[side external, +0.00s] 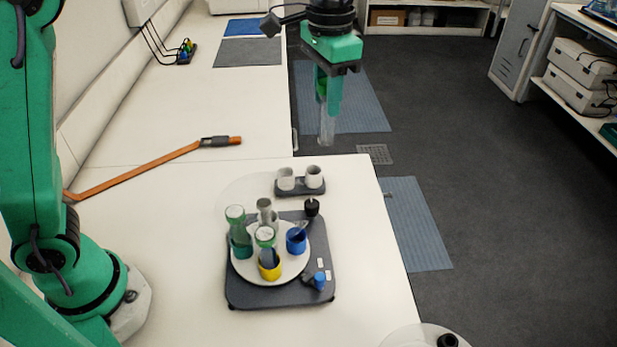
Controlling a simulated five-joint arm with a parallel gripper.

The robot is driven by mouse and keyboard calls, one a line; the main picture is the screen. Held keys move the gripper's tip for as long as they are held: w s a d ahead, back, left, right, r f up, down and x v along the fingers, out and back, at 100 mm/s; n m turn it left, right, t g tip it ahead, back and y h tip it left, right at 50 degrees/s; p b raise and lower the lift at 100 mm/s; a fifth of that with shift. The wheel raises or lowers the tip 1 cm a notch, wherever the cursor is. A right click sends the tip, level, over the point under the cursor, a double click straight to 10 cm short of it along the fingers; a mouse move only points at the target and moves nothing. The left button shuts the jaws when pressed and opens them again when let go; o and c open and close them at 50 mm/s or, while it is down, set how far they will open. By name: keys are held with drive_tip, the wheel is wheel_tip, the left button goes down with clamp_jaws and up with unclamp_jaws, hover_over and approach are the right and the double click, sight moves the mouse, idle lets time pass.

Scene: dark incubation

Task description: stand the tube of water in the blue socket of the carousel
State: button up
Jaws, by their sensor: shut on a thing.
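My gripper (328,106) is shut on a clear tube (327,131), which hangs upright below the green fingers. It is high up, beyond the carousel and apart from it. The carousel (288,276) is a white disc on a dark grey base on the bench. Its blue socket (297,241) is on the disc's right side and looks empty. A teal socket (241,249) at left and a yellow socket (270,272) in front each hold a green-topped tube. A pale grey socket or tube (264,208) stands at the back. The liquid in my tube is hard to make out.
A dark rack (300,188) with two white cups stands behind the carousel. A black knob (312,207) and a blue knob (319,281) sit at the base's right side. An orange strip (150,170) lies at left. The bench's right edge drops to the floor.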

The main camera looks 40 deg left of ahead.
drive_tip(key=shift+r, duration=0.5)
drive_tip(key=s+d+n, duration=0.2)
drive_tip(key=s+n, duration=0.1)
drive_tip(key=s, duration=0.7)
drive_tip(key=f, duration=1.2)
drive_tip(key=shift+s+a+f, duration=0.1)
drive_tip(key=shift+a+f, duration=0.1)
drive_tip(key=shift+f, duration=0.2)
drive_tip(key=shift+f, duration=1.25)
drive_tip(key=shift+f, duration=2.4)
idle(1.2)
